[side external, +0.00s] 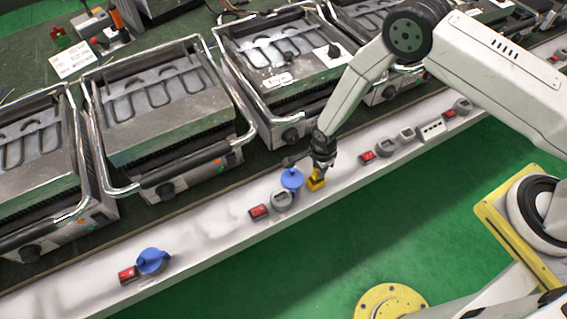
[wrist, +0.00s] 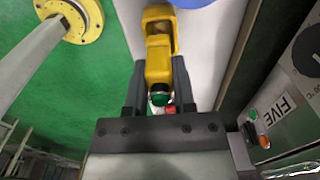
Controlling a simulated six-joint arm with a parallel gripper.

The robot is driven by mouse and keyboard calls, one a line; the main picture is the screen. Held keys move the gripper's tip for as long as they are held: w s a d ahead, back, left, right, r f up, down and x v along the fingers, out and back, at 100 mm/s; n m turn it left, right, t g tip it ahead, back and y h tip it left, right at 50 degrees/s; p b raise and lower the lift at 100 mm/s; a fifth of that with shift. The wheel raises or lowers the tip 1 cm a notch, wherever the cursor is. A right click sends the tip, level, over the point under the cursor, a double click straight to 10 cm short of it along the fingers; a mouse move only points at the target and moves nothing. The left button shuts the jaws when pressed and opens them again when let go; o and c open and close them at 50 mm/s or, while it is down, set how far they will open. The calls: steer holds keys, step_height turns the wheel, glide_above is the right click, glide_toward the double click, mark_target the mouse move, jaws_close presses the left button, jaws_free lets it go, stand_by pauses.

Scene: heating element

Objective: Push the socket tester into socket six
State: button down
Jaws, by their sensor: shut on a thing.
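The yellow socket tester (side external: 316,181) is held at the end of my gripper (side external: 320,163), over the white bench strip. In the wrist view the tester (wrist: 158,28) sits between the two dark fingers of my gripper (wrist: 158,72), which are shut on it. Its green end and a red spot show near the palm. Just left of the tester in the side view is a grey socket (side external: 281,201) with its blue lid (side external: 291,179) raised. A part of something blue (wrist: 195,2) shows beside the tester in the wrist view. I cannot tell which socket is number six.
A red switch (side external: 259,212) is beside the grey socket. Another blue-lidded socket (side external: 152,261) is at the lower left. More sockets (side external: 385,147) and a white outlet block (side external: 432,130) line the strip to the right. Grills with metal handles (side external: 165,177) stand behind.

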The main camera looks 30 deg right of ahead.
steer(key=s+d+r, duration=0.3)
steer(key=s+r, duration=0.6)
steer(key=s, duration=0.4)
steer(key=shift+s+d+r, duration=0.2)
steer(key=shift+d+r, duration=0.1)
steer(key=shift+d, duration=0.05)
steer(key=shift+w, duration=0.1)
stand_by(0.3)
steer(key=w+a+f, duration=0.3)
steer(key=w+a, duration=1)
steer(key=a, duration=0.3)
steer(key=shift+w, duration=0.15)
steer(key=shift+r, duration=0.1)
steer(key=shift+f, duration=0.2)
